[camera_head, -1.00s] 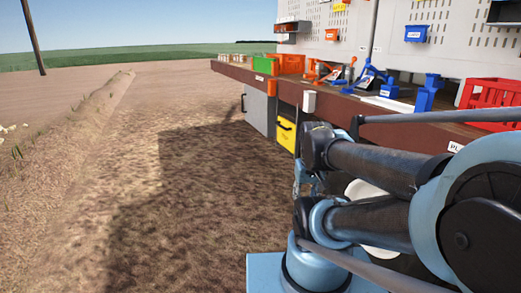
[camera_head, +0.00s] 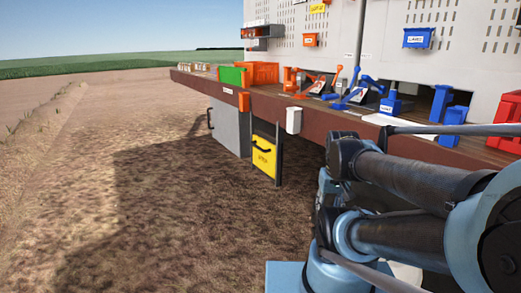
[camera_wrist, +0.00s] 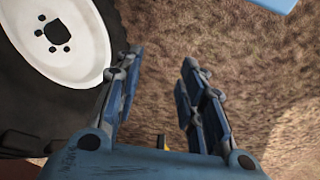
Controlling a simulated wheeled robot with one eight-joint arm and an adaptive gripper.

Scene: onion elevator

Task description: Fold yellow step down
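The yellow step (camera_head: 264,156) hangs upright below the bench edge in the head view, a flat panel with a dark handle near its top and a small label. It is next to a grey panel. My gripper (camera_wrist: 160,75) is open and empty in the wrist view, its two blue fingers spread apart over brown soil. A large wheel with a white hub (camera_wrist: 62,42) is close to the left finger. In the head view my gripper cannot be made out, and the step is some way beyond my folded arm.
The brown bench (camera_head: 313,120) runs along the right, carrying a green crate (camera_head: 232,76), an orange crate (camera_head: 262,73), blue tools and a red crate (camera_head: 509,117). A grey panel (camera_head: 229,127) with a handle hangs below it. Open soil (camera_head: 150,220) lies left.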

